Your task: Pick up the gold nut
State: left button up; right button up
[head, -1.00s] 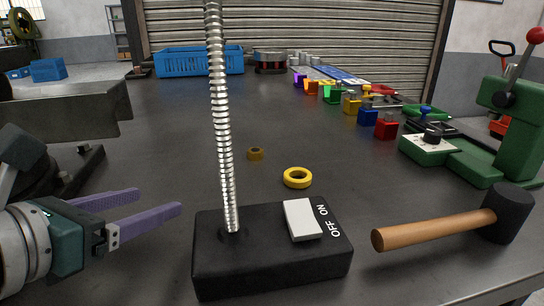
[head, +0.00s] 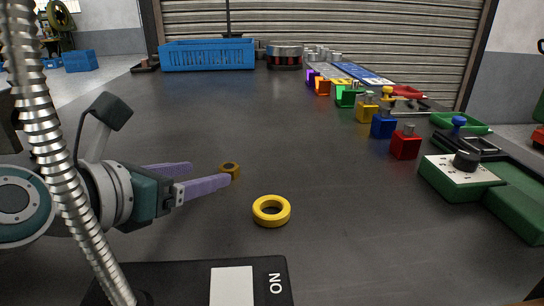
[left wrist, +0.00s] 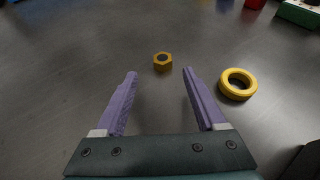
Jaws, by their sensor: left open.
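The gold nut (head: 229,171) is a small hexagonal ring lying flat on the dark table. In the head view it is just past the fingertips of my left gripper (head: 211,173). In the left wrist view the nut (left wrist: 163,61) lies ahead of the gap between the two purple fingers (left wrist: 160,72), nearer the right fingertip. My left gripper is open and empty, and the nut is not between its fingers. My right gripper is not in view.
A yellow ring (head: 271,210) lies close to the nut, right of my left gripper. A black switch box (head: 270,276) with a ribbed metal rod (head: 50,150) stands in front. Colored blocks (head: 405,144) line the right side. The table's middle is clear.

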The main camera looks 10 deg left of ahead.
aim_at(226, 168)
pick_arm(q)
jog(key=b+x, duration=0.2)
jog(key=x, duration=0.2)
jog(key=shift+w+d+f, duration=0.15)
jog(key=shift+w+d, duration=0.1)
jog(key=shift+d, duration=0.05)
jog(key=shift+w+d+b, duration=0.1)
jog(key=shift+w+b, duration=0.25)
jog(key=shift+w, duration=0.1)
grip_shut()
